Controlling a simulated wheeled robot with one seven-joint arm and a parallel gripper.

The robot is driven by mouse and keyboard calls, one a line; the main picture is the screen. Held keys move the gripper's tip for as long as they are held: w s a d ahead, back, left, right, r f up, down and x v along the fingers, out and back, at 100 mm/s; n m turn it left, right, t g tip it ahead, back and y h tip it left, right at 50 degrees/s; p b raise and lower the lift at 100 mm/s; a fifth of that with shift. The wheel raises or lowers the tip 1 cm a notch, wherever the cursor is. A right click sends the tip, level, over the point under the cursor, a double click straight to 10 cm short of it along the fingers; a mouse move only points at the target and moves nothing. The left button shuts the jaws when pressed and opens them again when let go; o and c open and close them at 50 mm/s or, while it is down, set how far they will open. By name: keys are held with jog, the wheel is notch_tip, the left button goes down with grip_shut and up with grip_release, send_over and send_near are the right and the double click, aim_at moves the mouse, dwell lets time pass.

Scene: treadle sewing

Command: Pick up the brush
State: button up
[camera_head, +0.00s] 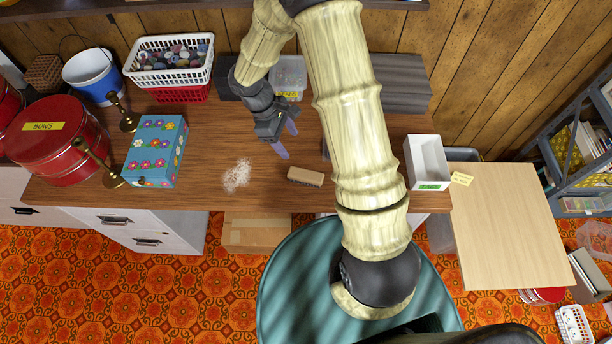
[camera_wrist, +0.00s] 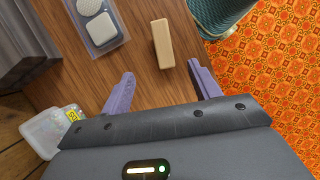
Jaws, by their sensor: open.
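The brush (camera_head: 305,176) is a small tan block lying on the wooden table near its front edge. In the wrist view the brush (camera_wrist: 162,43) lies ahead of the fingertips, between their lines and apart from both. My gripper (camera_head: 287,140) is above the table, behind and a little left of the brush in the head view. In the wrist view my gripper (camera_wrist: 160,72) has its two purple fingers spread, with nothing between them. The underside of the brush is hidden.
A white crumb pile (camera_head: 236,176) lies left of the brush. A clear tray with pale rounded pieces (camera_wrist: 98,27) is close beside it in the wrist view. A blue flowered box (camera_head: 155,150) stands left; a white open box (camera_head: 427,162) stands right. The table's front edge is near.

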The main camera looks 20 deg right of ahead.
jog(key=p, duration=0.2)
send_near(308, 175)
jog(key=x, duration=0.4)
jog(key=shift+d+f, duration=0.3)
jog(key=shift+d, duration=0.05)
jog(key=shift+s+f, duration=0.15)
jog(key=shift+f, duration=0.05)
jog(key=shift+d, duration=0.1)
jog(key=shift+s+d+f, duration=0.15)
jog(key=shift+s+f, duration=0.1)
jog(key=shift+f, duration=0.35)
jog(key=p+x, duration=0.1)
jog(key=x, duration=0.2)
jog(key=shift+f, duration=0.55)
jog(key=shift+f, duration=0.25)
